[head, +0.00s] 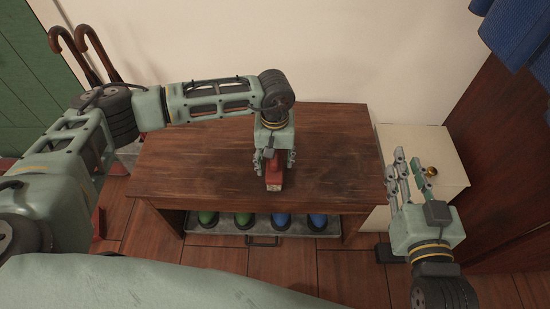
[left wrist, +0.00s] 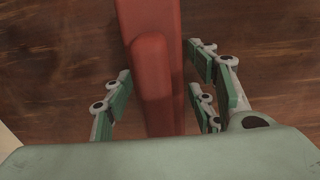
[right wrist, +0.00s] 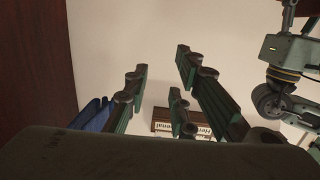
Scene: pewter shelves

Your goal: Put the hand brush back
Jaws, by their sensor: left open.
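The red hand brush (head: 274,183) lies on the wooden table (head: 190,158); my left gripper hides part of it in the head view. In the left wrist view the brush's red body (left wrist: 152,70) runs between the fingers. My left gripper (head: 275,160) is over it, open, with fingers on both sides and a visible gap at the left. Whether the right-hand fingers touch it I cannot tell. My right gripper (head: 408,178) is open and empty, raised at the right in front of the white cabinet.
Under the table, a grey tray (head: 262,240) holds green and blue items (head: 243,218). A white cabinet (head: 415,145) with a brass knob stands right. Blue cloth (head: 520,35) hangs upper right. The tabletop around the brush is clear.

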